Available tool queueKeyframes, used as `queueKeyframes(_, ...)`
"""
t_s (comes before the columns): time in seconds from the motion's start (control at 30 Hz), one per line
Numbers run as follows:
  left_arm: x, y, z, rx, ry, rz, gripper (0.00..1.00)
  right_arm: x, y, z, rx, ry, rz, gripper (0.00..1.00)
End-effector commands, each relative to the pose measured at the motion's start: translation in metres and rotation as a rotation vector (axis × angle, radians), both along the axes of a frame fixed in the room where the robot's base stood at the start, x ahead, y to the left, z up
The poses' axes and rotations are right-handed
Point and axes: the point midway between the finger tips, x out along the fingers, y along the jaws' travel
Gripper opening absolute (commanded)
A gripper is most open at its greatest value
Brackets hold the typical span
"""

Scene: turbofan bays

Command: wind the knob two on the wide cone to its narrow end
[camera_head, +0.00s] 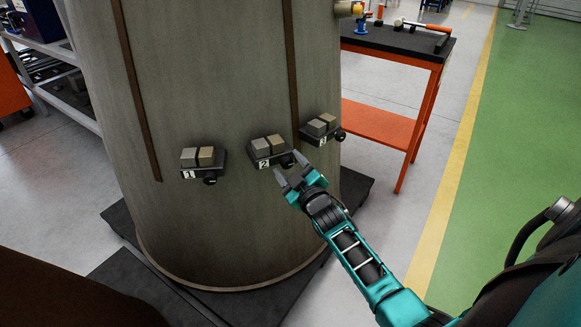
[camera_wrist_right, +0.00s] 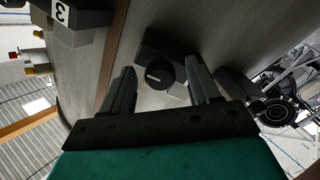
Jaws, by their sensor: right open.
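The wide grey cone (camera_head: 225,225) stands upright and carries three small dark units labelled 1, 2 and 3. Unit two (camera_head: 267,148) bears a light grey and a tan block; its round black knob (camera_head: 287,161) sits at its lower right. In the right wrist view the knob (camera_wrist_right: 160,74) shows a pale pointer mark. My right gripper (camera_head: 291,168) is open at this knob, and its fingers (camera_wrist_right: 160,68) appear on either side of it. I cannot tell how far they reach around it. The scale is not readable. My left gripper is not in view.
Unit one with its knob (camera_head: 210,180) sits to the left, and unit three with its knob (camera_head: 340,135) close to the right. An orange table (camera_head: 405,40) with tools stands behind at right.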

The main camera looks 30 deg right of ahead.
Motion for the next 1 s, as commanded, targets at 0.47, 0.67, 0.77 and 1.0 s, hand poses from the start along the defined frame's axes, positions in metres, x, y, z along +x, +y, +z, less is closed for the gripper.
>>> queueKeyframes(0.47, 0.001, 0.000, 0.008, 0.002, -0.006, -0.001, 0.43, -0.032, 0.005, 0.000, 0.000, 0.004, 0.000, 0.61)
queueKeyframes(0.67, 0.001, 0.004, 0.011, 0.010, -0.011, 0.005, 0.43, -0.074, 0.011, 0.000, 0.001, 0.004, 0.000, 0.61)
queueKeyframes(0.77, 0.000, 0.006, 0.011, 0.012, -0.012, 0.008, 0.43, -0.093, 0.014, 0.000, 0.001, 0.004, 0.000, 0.61)
queueKeyframes(1.0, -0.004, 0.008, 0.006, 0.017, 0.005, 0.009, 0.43, -0.122, 0.018, 0.000, 0.000, 0.001, -0.001, 0.61)
